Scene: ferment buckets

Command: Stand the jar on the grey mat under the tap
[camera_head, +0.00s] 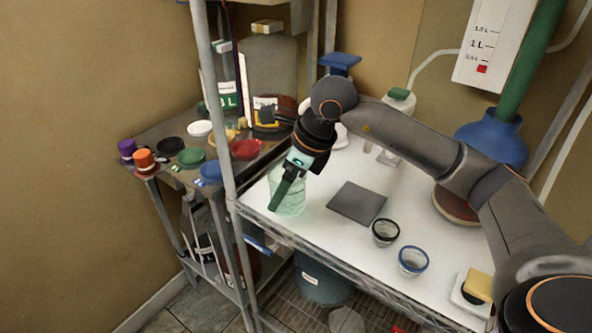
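A pale green, see-through jar (294,203) stands upright at the left end of the white shelf top (322,238). My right gripper (284,187), whose arm comes in from the right, points down at the jar. One dark green finger shows across the jar's left side. The other finger is hidden or unclear, so I cannot tell whether the gripper is shut on the jar. The square grey mat (357,202) lies bare on the shelf, right of the jar. I cannot make out the tap clearly; my arm covers part of the area behind the mat. My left gripper is out of view.
A black-rimmed cup (385,232) and a blue-rimmed cup (413,261) stand right of the mat. A metal post (218,100) rises left of the jar. A side table holds coloured lids, including a red one (245,149). Shelf between jar and mat is clear.

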